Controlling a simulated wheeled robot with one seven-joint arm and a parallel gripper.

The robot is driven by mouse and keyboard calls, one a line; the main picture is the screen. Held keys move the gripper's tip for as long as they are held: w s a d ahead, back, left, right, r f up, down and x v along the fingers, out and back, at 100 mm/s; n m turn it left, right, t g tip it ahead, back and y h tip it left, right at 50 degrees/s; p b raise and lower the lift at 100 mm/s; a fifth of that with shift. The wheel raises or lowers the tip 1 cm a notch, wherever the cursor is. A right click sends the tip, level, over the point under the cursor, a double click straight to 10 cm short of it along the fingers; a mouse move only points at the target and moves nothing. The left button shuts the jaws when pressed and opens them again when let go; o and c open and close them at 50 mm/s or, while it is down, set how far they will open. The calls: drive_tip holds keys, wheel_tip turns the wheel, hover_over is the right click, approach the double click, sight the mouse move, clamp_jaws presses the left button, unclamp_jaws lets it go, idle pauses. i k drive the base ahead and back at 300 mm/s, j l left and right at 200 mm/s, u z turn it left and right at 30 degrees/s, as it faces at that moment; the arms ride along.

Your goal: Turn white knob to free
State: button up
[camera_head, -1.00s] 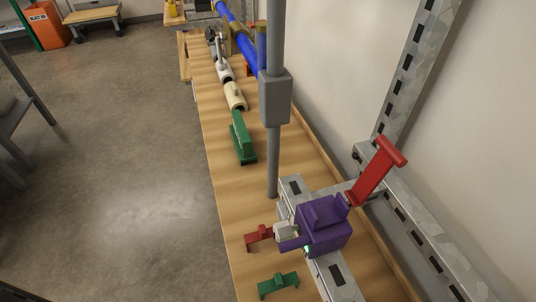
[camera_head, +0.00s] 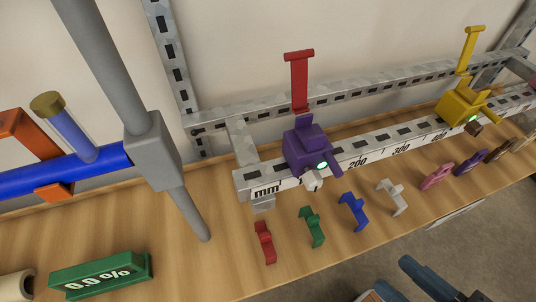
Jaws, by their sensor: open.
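The white knob (camera_head: 313,181) is on the front of a purple clamp block (camera_head: 307,148), just below a small lit green ring. The block sits on a pale metal rail with a millimetre scale (camera_head: 285,185). The knob's exact turn angle is too small to read. The blue-grey parts at the bottom edge look like my gripper (camera_head: 388,274); its two fingers are apart and empty. They are cut off by the frame, below and right of the knob, well clear of it.
A grey post (camera_head: 155,150) stands left of the purple block. Several coloured clips, including a red one (camera_head: 264,242), lie on the wooden bench (camera_head: 215,275) in front of the rail. A yellow clamp block (camera_head: 463,102) sits farther right. A green 0.0 % display (camera_head: 100,277) is lower left.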

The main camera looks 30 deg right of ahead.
sight(313, 179)
drive_tip(key=k+u, duration=0.25)
drive_tip(key=u, duration=0.15)
drive_tip(key=k+u, duration=0.35)
drive_tip(key=k+j+u, duration=0.15)
drive_tip(key=u, duration=0.25)
